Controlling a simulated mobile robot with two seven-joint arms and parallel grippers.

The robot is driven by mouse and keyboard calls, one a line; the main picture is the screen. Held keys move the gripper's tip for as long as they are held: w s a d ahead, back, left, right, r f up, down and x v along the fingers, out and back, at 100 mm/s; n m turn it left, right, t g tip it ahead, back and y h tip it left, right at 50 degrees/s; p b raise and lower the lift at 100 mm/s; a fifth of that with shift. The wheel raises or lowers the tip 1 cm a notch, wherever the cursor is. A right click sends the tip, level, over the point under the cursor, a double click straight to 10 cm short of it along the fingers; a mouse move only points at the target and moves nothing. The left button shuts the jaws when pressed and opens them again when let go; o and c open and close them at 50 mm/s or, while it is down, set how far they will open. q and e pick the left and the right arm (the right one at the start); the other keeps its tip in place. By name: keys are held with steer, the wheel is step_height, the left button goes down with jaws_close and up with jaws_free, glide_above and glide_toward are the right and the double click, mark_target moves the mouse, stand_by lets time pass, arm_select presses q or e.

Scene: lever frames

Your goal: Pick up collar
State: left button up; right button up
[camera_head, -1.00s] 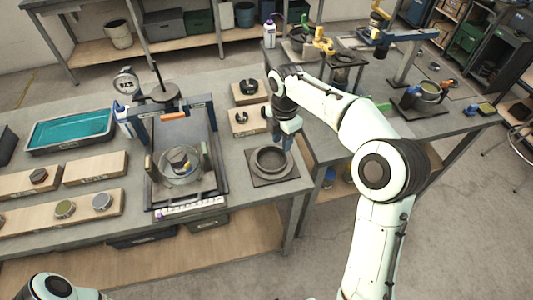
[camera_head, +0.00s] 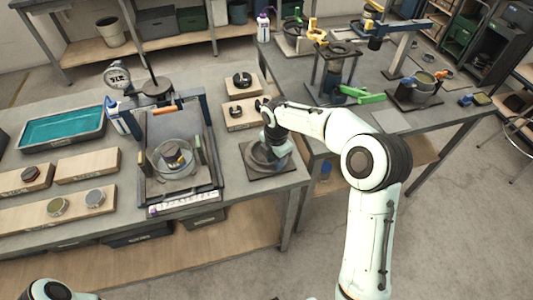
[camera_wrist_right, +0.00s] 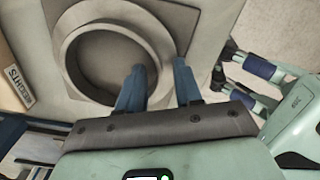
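The collar, a grey ring (camera_wrist_right: 110,20), lies flat on a square plate (camera_head: 284,173) at the right corner of the near bench. In the head view my right gripper (camera_head: 272,150) comes down over it and hides part of it. In the right wrist view its two blue fingers (camera_wrist_right: 159,68) are apart. One finger is over the ring's opening and the other outside its rim, with the ring wall between them. I cannot tell whether they touch it. My left gripper is out of view; only a piece of my left arm shows at the bottom left.
A framed fixture with a clear round bowl (camera_head: 172,158) stands left of the plate. Wooden blocks (camera_head: 241,113) with dark parts sit behind it. A teal tray (camera_head: 62,128) is at the far left. A second bench (camera_head: 400,122) with several stands is at the right.

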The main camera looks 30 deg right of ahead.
jaws_close()
steer(key=shift+r, duration=0.1)
